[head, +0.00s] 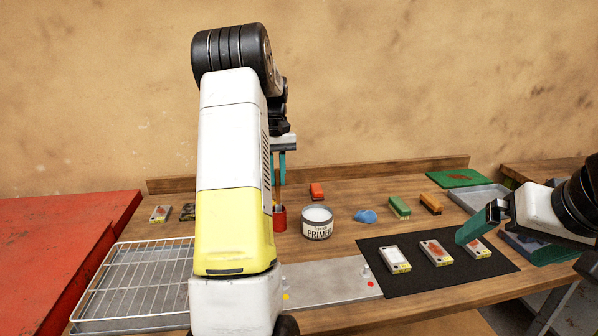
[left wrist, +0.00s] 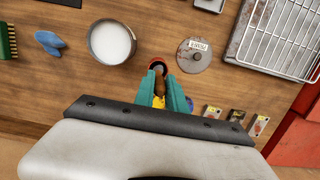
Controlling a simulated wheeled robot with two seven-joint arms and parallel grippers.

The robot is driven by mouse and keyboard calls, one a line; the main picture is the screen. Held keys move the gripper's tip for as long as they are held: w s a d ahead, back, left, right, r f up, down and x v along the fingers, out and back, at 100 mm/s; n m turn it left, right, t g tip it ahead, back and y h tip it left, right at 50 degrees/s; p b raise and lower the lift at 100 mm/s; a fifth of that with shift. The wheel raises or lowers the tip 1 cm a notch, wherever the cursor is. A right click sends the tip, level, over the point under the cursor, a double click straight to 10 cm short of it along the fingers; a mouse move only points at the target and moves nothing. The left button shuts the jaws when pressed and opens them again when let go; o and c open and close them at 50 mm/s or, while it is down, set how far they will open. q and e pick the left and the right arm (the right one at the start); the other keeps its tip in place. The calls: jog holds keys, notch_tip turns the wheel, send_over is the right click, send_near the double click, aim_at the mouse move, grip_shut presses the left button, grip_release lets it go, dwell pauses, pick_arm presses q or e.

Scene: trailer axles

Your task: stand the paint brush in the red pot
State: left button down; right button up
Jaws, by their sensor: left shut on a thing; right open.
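My left gripper (head: 281,180) points down above the red pot (head: 280,218), partly hidden behind my own left arm. In the left wrist view its teal fingers are shut on the paint brush (left wrist: 159,88), whose brown handle shows between them. The red pot's rim (left wrist: 157,63) shows just beyond the fingertips, with the brush lined up over it. I cannot tell how deep the brush reaches into the pot. My right gripper (head: 482,238) is open and empty at the right, above the dark mat's edge.
A primer can (head: 317,229) stands close to the right of the pot. A grey disc (left wrist: 193,55) lies on its other side. A wire rack (head: 140,275) is at the left.

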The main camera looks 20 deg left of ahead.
pick_arm(q)
jog(key=shift+f, duration=0.15)
jog(key=c, duration=1.3)
grip_release()
notch_tip(320, 180, up, 8)
jog(key=w, duration=0.1)
jog(key=shift+a+f, duration=0.15)
jog(key=shift+a, duration=0.15)
